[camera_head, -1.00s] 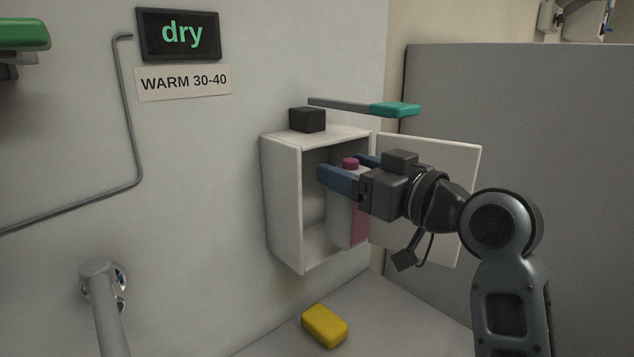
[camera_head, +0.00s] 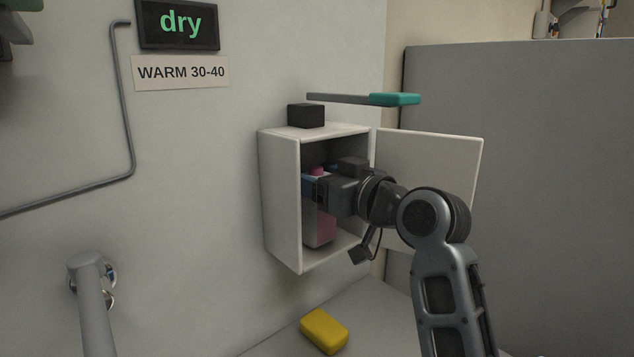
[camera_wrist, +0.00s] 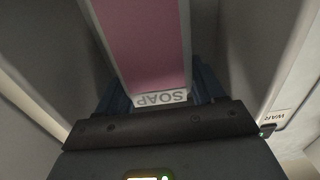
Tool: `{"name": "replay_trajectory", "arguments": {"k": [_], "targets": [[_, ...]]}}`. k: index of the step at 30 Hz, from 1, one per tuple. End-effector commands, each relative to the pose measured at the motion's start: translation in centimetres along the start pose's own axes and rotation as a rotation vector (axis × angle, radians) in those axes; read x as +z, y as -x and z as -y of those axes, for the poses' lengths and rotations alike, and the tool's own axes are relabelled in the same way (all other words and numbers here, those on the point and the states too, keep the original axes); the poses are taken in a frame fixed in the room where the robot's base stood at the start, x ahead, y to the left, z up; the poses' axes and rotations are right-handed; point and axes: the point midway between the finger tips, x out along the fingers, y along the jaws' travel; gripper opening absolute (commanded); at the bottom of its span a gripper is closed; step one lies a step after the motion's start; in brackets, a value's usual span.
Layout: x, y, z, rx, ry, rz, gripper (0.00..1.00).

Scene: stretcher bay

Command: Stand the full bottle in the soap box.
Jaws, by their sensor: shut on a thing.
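The soap box (camera_head: 282,195) is an open white wall cabinet with its door (camera_head: 440,180) swung out to the right. The bottle (camera_head: 321,228) has a pink body and a magenta cap, and it is inside the box, upright. Its pink side and a SOAP label also show in the wrist view (camera_wrist: 145,45). My gripper (camera_head: 312,187) is inside the box opening, shut on the upper part of the bottle. The fingers largely hide the bottle's top. I cannot tell whether its base touches the box floor.
A black block (camera_head: 306,116) sits on top of the box. A teal-ended lever (camera_head: 394,100) reaches out above it. A yellow sponge-like block (camera_head: 325,331) lies on the surface below. A grey partition (camera_head: 540,120) stands at the right.

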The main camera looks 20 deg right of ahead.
Motion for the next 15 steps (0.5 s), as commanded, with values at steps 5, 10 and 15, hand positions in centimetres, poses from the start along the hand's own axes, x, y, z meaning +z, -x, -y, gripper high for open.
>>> {"name": "replay_trajectory", "arguments": {"k": [5,10,15], "targets": [[0.14,0.02,-0.01,0.000,0.000,-0.002,0.04],[0.21,0.01,-0.01,0.000,0.000,0.000,0.79],[0.21,0.01,-0.01,0.000,0.000,0.000,0.93]]}}
